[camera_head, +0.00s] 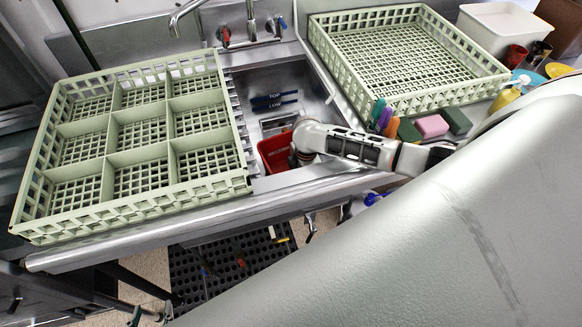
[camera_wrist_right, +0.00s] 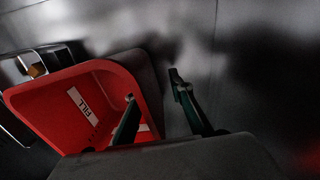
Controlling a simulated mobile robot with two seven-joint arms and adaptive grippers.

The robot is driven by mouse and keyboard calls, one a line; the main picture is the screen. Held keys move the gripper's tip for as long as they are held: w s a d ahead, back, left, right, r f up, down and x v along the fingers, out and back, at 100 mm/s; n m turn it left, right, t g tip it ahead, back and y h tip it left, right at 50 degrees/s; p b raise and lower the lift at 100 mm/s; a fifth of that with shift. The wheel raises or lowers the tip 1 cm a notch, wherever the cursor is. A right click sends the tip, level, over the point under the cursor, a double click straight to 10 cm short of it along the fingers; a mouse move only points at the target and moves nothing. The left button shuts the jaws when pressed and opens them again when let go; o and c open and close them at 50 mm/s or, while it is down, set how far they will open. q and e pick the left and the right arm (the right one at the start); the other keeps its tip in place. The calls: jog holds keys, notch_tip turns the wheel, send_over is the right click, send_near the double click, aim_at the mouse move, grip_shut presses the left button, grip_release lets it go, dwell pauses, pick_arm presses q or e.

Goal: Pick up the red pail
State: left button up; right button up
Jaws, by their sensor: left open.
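The red pail (camera_head: 272,155) stands in the metal sink basin, partly hidden behind my right wrist in the head view. In the right wrist view the pail (camera_wrist_right: 58,112) fills the left side, with a white "FILL" label inside. My right gripper (camera_wrist_right: 153,86) is open over the pail's near wall. One finger reaches inside the pail and the other is outside, with a gap to the wall. Its fingers are hidden in the head view. My left gripper (camera_head: 151,316) is open and empty at the lower left, below the counter edge.
A green divided rack (camera_head: 108,159) covers the left counter, and another green rack (camera_head: 328,62) stands at the right. The faucet (camera_head: 184,14) rises behind the sink. Sponges (camera_head: 431,126) and bottles lie right of the sink. A dark perforated mat (camera_head: 210,272) is on the floor.

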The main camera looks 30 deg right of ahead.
jog(key=shift+c, duration=0.3)
grip_shut()
